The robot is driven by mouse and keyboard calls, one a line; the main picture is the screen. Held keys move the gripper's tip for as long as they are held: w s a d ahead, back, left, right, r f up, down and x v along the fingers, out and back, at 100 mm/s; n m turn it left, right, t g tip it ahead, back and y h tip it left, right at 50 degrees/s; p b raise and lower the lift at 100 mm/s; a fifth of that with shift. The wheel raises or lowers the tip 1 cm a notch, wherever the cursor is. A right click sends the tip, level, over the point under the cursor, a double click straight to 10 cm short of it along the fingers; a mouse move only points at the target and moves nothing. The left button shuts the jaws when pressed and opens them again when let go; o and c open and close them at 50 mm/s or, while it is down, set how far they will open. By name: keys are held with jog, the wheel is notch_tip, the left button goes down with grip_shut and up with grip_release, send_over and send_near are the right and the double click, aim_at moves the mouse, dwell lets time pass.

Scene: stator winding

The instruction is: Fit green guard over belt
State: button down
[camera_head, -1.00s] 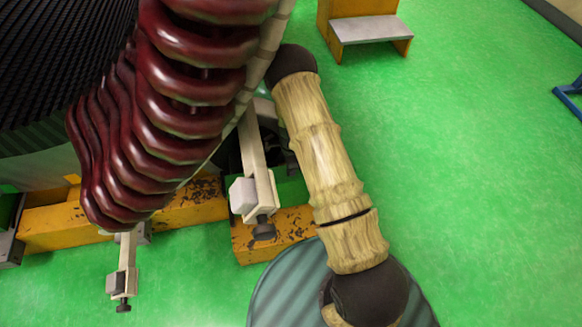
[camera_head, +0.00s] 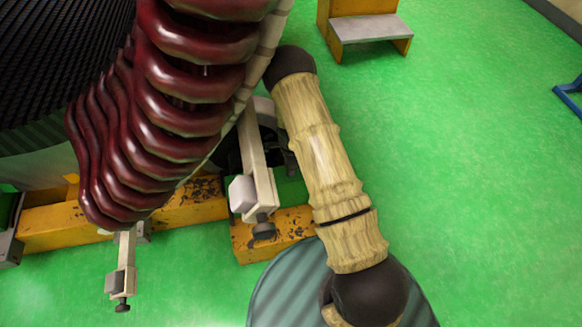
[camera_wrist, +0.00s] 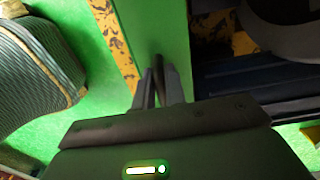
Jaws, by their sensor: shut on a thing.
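The green guard (camera_wrist: 152,30) shows in the wrist view as a smooth green panel running up from my fingers. My gripper (camera_wrist: 160,88) is shut on its near end, around a dark narrow part. In the head view my gripper is mostly hidden behind the pale clamp arm and my own arm. A darker green patch (camera_head: 292,190) there seems to be the guard, beside the clamp arm. Dark, band-like surfaces (camera_wrist: 255,85) lie right of my fingers in the wrist view. I cannot tell whether they are the belt, or whether the guard touches it.
The large stator with dark red coils (camera_head: 165,110) fills the left of the head view. A pale clamp arm (camera_head: 253,150) and worn yellow beams (camera_head: 270,232) crowd my gripper. A yellow step (camera_head: 365,30) stands at the back.

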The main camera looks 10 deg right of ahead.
jog(key=shift+f+b, duration=0.45)
jog(key=shift+f, duration=0.35)
dwell(0.8)
jog(key=c, duration=1.4)
grip_release()
jog(key=shift+o, duration=0.2)
notch_tip(320, 180, up, 7)
jog(key=p, duration=0.6)
jog(key=shift+d+r, duration=0.1)
jog(key=shift+r+p, duration=0.3)
jog(key=shift+r, duration=0.1)
jog(key=shift+w+r, duration=0.1)
jog(key=shift+w, duration=0.05)
